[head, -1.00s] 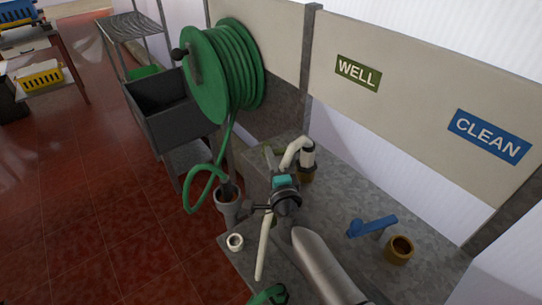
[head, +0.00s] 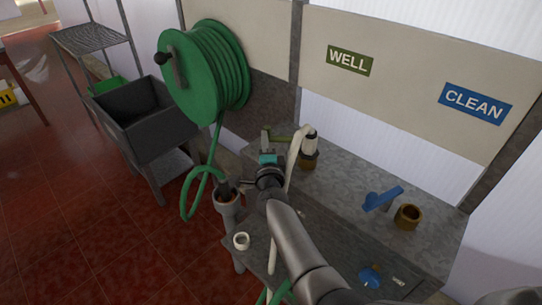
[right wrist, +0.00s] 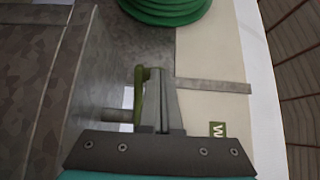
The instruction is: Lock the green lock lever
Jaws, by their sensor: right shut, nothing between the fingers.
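The green lock lever (head: 282,138) is a small olive-green bar at the back of the grey bench in the head view. In the right wrist view the lever (right wrist: 139,92) stands directly left of my finger tips, its upper end bent toward them. I cannot tell whether they touch. My right gripper (head: 266,138) reaches over the bench from the front, pointing at the back. Its fingers (right wrist: 160,92) are together with nothing between them. The lever's base is partly hidden by my gripper. My left gripper is not in view.
A pale pipe with a brass collar (head: 309,160) stands just right of my gripper. A blue lever (head: 382,198) and a brass socket (head: 407,217) are farther right. A green hose reel (head: 205,75) and grey sink (head: 150,115) are at left. A white ring (head: 241,240) lies nearer.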

